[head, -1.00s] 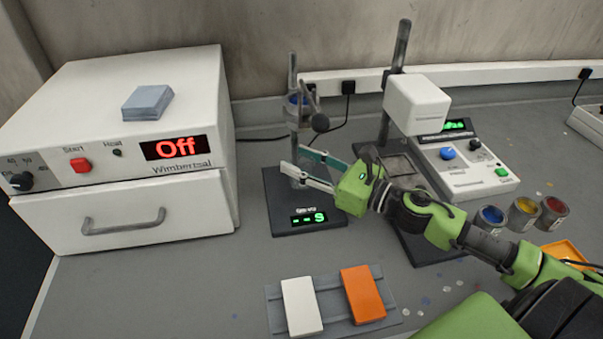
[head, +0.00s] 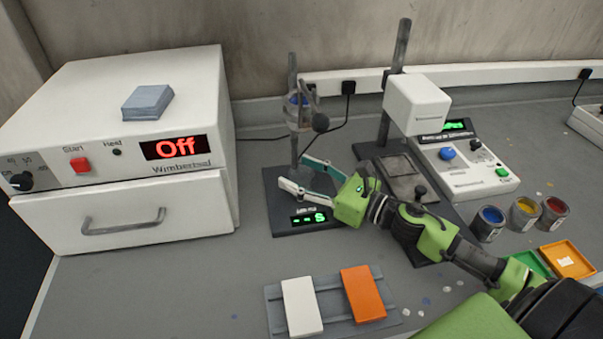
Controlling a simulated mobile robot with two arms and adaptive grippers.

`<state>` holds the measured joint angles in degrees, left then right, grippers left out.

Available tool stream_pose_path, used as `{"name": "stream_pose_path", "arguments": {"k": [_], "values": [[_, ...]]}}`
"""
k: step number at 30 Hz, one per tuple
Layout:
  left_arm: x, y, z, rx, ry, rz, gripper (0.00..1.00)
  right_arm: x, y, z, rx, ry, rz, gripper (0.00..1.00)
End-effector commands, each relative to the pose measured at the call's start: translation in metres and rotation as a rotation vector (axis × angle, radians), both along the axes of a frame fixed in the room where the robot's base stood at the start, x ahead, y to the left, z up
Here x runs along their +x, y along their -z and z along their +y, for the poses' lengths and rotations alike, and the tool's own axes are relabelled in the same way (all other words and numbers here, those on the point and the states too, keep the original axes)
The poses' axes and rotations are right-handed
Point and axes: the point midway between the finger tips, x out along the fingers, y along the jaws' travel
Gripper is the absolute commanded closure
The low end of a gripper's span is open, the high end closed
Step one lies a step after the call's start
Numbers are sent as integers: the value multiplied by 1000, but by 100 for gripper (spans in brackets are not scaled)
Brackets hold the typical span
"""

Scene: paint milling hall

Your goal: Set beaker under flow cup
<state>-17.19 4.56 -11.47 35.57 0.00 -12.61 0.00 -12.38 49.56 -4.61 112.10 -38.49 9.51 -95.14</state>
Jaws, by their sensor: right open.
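The flow cup (head: 299,103) sits in a holder high on a thin upright stand, above a dark base (head: 283,220) with a green display. My right gripper (head: 294,171) is open over this base, below the flow cup. Its two fingers point left, around the area in front of the stand's post. I cannot clearly make out a beaker; any clear glass between or behind the fingers is too faint to tell. My left gripper is not in view.
A white oven (head: 120,150) reading "Off" stands at the left. A white instrument (head: 465,165) with a stand is behind my right arm. Paint cans (head: 525,213) and an orange tray (head: 567,260) are at the right. A grey rack (head: 335,318) holds white and orange blocks in front.

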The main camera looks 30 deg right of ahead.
Motion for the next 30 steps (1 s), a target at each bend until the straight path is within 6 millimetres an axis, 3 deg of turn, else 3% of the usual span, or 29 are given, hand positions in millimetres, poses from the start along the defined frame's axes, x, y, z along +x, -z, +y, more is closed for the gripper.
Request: {"name": "stream_pose_path", "arguments": {"k": [6, 11, 30], "values": [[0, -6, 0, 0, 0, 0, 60, 0, -6, 0, -1, 0, 0, 45], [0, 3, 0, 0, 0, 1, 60, -13, 0, -7, 0, 1, 4, 45], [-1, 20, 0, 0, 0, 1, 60, -92, -1, -51, 0, 3, 1, 45]]}}
